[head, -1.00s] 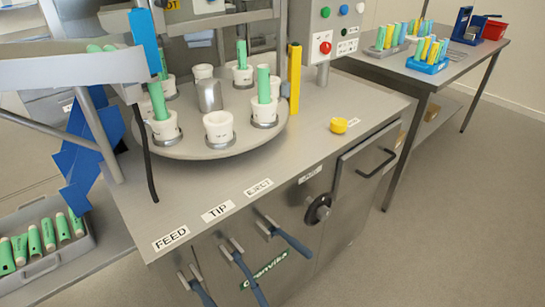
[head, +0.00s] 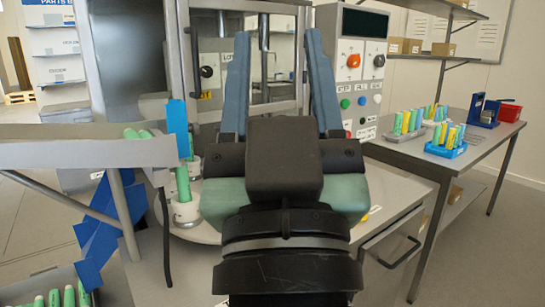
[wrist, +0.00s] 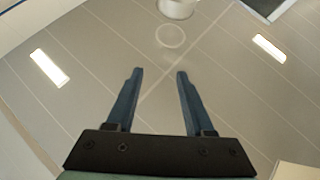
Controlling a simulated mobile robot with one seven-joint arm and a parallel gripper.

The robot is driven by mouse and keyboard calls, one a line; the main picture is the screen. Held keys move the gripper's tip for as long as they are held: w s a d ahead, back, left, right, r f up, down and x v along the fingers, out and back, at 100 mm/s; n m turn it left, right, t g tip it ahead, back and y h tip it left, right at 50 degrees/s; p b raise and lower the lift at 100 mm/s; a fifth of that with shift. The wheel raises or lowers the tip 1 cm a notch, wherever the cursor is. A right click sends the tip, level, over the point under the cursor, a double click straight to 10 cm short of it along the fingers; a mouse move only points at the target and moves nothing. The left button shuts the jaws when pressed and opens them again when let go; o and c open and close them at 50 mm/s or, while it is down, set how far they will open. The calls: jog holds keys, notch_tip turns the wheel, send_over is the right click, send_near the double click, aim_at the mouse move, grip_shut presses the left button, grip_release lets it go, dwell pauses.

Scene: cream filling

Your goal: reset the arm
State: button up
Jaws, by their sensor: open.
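My gripper (head: 280,85) is raised in the middle of the head view, in front of the filling machine. Its two blue fingers point up and stand wide apart, with nothing between them. In the wrist view my gripper (wrist: 155,72) is also open and empty, facing a tiled ceiling with bright light panels. My arm hides most of the machine's round table and the worktop.
A green tube (head: 183,183) stands in a white cup (head: 186,210) on the left. The control panel (head: 358,70) is just right of my gripper. A side table (head: 480,150) at right holds a blue rack (head: 446,150) of tubes and a red bin (head: 510,112).

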jog(key=s+r+m+t+p, duration=0.1)
jog(key=s+r+p, duration=0.2)
jog(key=r+p, duration=1.6)
notch_tip(320, 180, up, 4)
jog(key=shift+a+f+t, duration=0.1)
jog(key=shift+a+t, duration=0.2)
jog(key=shift+f, duration=0.1)
